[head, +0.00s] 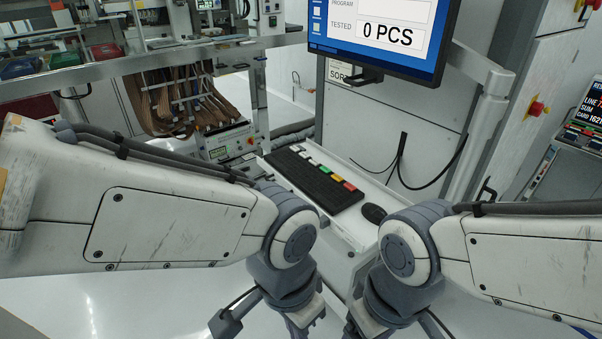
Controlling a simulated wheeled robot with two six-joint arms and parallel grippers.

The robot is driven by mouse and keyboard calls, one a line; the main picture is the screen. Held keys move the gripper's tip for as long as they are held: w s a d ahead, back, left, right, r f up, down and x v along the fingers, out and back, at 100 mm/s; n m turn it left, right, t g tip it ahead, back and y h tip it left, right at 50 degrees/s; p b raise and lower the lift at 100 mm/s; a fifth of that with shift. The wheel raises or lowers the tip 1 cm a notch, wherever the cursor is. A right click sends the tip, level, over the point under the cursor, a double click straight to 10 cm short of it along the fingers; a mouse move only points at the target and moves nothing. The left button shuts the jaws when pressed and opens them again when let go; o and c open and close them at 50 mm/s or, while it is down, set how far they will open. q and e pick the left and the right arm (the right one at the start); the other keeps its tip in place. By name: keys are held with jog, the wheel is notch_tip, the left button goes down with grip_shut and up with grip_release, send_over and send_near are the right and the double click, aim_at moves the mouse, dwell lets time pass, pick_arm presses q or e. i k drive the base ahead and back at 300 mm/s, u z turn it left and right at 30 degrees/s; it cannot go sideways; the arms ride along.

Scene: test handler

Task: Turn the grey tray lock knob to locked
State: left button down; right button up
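I cannot pick out the grey tray lock knob for sure in the head view. A small control panel (228,143) with a green display and small knobs or buttons stands behind my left arm, too small to read. My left gripper (301,326) points down at the bottom edge, and its fingertips are cut off by the frame. My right gripper (358,327) points down just to its right, with its tips also cut off. The two wrists are close together. I cannot see anything held in either one.
A black keyboard (318,184) with coloured keys and a black mouse (374,213) lie on a white shelf (345,230) beyond the wrists. A monitor (385,30) hangs above, reading "0 PCS". Brown cable bundles (180,100) hang at back left. A post (478,130) stands at right.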

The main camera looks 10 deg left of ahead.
aim_at(325, 222)
jog(key=z, duration=1.3)
jog(key=i, duration=0.5)
jog(key=u, duration=2.7)
